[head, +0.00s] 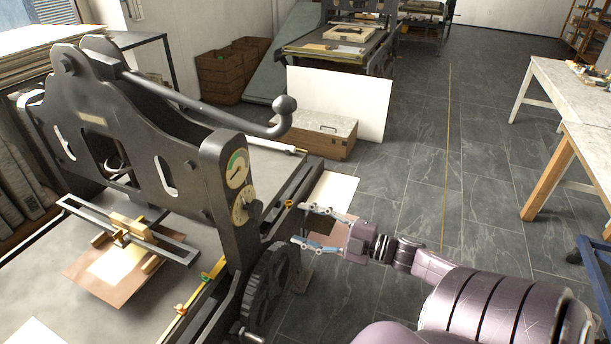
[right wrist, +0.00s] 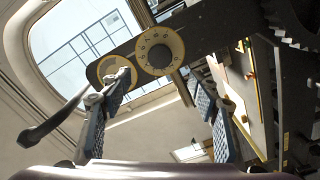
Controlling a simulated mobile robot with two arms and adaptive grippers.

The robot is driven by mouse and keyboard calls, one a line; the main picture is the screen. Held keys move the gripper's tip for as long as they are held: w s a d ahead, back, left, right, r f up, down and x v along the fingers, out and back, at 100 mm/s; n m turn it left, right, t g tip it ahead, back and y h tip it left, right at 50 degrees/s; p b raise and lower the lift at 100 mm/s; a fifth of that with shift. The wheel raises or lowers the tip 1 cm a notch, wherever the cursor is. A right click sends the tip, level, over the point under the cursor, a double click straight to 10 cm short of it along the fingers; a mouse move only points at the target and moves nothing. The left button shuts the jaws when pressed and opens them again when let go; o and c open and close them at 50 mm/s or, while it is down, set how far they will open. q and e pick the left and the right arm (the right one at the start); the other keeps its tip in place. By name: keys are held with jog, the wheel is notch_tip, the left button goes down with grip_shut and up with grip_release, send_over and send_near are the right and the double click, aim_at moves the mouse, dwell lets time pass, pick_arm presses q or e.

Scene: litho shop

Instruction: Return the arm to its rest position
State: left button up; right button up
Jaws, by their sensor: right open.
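My right gripper (head: 300,225) is open and empty. In the head view my right arm (head: 500,305) reaches in from the lower right, and the fingers point left toward the side of the dark press (head: 110,125). They are near the press's upright with two round dials (head: 237,168). In the right wrist view the open fingers (right wrist: 162,90) stand wide apart with nothing between them, and the dials (right wrist: 160,50) show beyond them. I cannot tell the exact gap to the press. My left gripper is not in view.
A black gear wheel (head: 265,290) sits just below and left of the gripper. The press lever (head: 210,110) ends in a ball knob. A wooden box (head: 318,133) and white board (head: 345,100) stand behind. Tiled floor (head: 400,190) lies open toward the white tables (head: 560,95) at right.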

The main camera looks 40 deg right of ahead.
dwell(0.3)
jog(key=s+d+f+m+g+h, duration=0.1)
jog(key=s+d+f+m+h, duration=0.1)
jog(key=f, duration=0.5)
jog(key=s+d+f+m+h+b, duration=0.1)
jog(key=f+m+h, duration=0.15)
jog(key=f, duration=0.45)
jog(key=s+d+f+m+g+h, duration=0.1)
jog(key=s+d+f+m+h, duration=0.15)
jog(key=f, duration=0.45)
jog(key=s+a+f+m+g+h+b, duration=0.15)
jog(key=s+f, duration=0.25)
jog(key=f, duration=0.4)
jog(key=s+a+f+m+g+y, duration=0.1)
jog(key=s+a+f+m+g, duration=0.2)
jog(key=f, duration=0.6)
jog(key=s+a+f+m+g, duration=0.1)
jog(key=s+a+f+g, duration=0.3)
jog(key=s+a+f, duration=0.6)
jog(key=s+a+f+m+g+b, duration=0.1)
jog(key=s+a+f+g, duration=0.4)
jog(key=s, duration=1.2)
jog(key=a+f, duration=0.4)
jog(key=a, duration=0.1)
jog(key=shift+a+f, duration=0.35)
jog(key=shift+f, duration=0.05)
jog(key=shift+w+d+m, duration=0.1)
jog(key=shift+m, duration=0.15)
